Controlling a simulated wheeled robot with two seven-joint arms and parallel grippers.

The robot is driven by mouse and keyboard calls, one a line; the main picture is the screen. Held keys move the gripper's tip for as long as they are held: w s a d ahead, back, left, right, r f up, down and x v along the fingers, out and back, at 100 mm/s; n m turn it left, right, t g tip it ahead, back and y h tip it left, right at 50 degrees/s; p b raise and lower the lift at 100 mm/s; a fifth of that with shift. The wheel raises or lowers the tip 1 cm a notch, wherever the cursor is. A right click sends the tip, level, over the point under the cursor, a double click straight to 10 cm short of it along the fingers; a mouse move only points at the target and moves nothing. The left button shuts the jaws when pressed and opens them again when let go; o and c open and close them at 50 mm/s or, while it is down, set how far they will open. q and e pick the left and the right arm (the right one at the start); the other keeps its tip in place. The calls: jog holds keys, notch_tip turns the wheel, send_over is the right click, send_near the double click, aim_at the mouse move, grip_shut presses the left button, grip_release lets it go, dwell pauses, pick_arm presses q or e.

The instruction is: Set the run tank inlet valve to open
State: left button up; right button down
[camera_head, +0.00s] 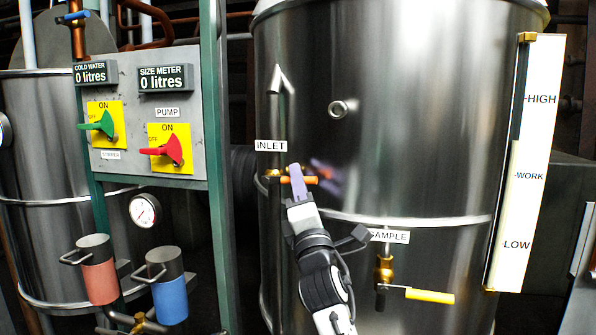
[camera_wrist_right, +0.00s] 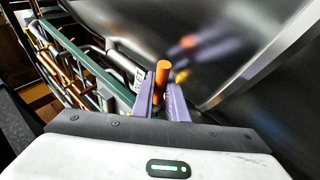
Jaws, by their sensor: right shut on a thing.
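The inlet valve sits on the front of the steel tank (camera_head: 400,120), just under the INLET label (camera_head: 271,146). Its orange handle (camera_head: 311,180) lies level and points right in the head view. In the right wrist view the orange handle (camera_wrist_right: 162,70) stands out between the purple fingers. My right gripper (camera_head: 297,180) is at the valve, its fingers shut on the handle and hiding part of it. It also shows in the right wrist view (camera_wrist_right: 160,95). My left gripper is not in view.
A sample valve with a yellow handle (camera_head: 430,295) hangs lower right of my arm. A level gauge (camera_head: 525,160) stands at the right. A control panel (camera_head: 145,105) with green and red switches, and red and blue cups (camera_head: 170,300), are at the left.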

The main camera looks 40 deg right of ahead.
jog(key=r+n+y+p, duration=0.1)
jog(key=n+p, duration=0.1)
jog(key=p, duration=0.1)
jog(key=r+n+y+p, duration=0.1)
jog(key=p, duration=0.3)
jog(key=r+n+y+p, duration=0.1)
jog(key=n+p, duration=0.1)
jog(key=p, duration=0.2)
jog(key=shift+w+a+n+g+y, duration=0.25)
jog(key=shift+n+g+y, duration=0.05)
jog(key=shift+g, duration=0.1)
jog(key=shift+w+a+n+y+p, duration=0.1)
jog(key=shift+n+y+p, duration=0.4)
jog(key=shift+p, duration=0.15)
jog(key=shift+w+r+n+g, duration=0.1)
jog(key=shift+n+g, duration=0.2)
jog(key=shift+n, duration=0.1)
jog(key=shift+a, duration=0.1)
jog(key=c, duration=2)
grip_release()
jog(key=b+v, duration=0.1)
jog(key=v, duration=0.9)
jog(key=shift+r+b, duration=0.15)
jog(key=shift+b, duration=0.2)
